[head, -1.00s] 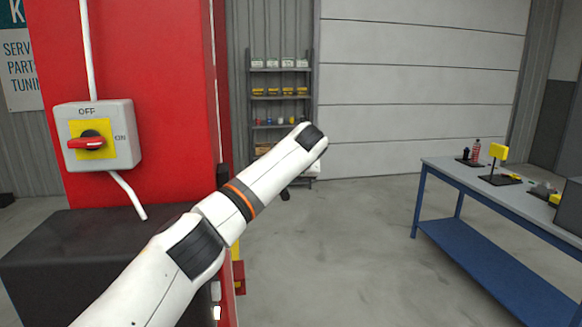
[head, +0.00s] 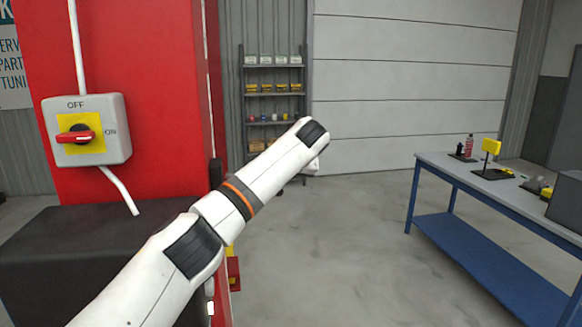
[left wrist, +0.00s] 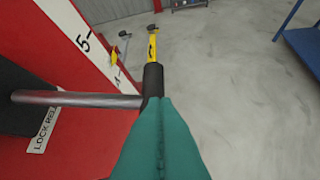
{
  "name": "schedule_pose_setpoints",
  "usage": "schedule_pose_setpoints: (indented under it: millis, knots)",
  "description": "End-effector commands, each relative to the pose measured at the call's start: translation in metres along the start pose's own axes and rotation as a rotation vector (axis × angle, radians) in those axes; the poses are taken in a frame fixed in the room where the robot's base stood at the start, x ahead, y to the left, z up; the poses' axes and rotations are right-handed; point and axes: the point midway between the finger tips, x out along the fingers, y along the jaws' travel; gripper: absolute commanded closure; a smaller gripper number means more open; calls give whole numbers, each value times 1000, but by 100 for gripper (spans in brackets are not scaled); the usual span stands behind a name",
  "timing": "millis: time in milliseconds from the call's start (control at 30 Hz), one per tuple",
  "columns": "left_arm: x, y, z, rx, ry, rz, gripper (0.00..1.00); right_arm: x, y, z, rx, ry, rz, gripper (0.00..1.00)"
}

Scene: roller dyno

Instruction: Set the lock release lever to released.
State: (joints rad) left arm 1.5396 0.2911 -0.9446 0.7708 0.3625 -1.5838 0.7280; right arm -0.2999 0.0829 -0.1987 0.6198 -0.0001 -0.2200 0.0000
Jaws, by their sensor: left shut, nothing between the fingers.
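In the left wrist view a metal rod (left wrist: 75,98) runs from the red housing, beside a partly hidden label reading "LOCK REL". It meets a black sleeve (left wrist: 153,80). A yellow bar (left wrist: 152,47) with a black mark appears beyond the sleeve; these look like parts of the lock release lever. My left gripper (left wrist: 156,104) shows as a teal wedge, shut and empty, its tip close to the sleeve. I cannot tell if they touch. In the head view my left arm hides this area. My right gripper is not in view.
A red column (head: 140,90) carries an OFF/ON switch (head: 85,130) at left. A black box (head: 80,240) stands below it. A blue workbench (head: 480,180) stands at right and a shelf (head: 273,102) at the back. The floor between is clear.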

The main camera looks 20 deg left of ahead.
Motion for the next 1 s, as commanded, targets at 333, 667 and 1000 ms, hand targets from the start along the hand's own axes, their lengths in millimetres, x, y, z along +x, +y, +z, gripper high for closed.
schedule_pose_setpoints:
  millis: [333,667,1000]
  knots:
    - [-76,-1,2,-4,-21,-8,100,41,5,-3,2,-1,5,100]
    - [-107,1,4,-4,-22,-6,100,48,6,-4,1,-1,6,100]
    - [-107,2,5,-5,-23,-5,100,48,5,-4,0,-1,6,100]
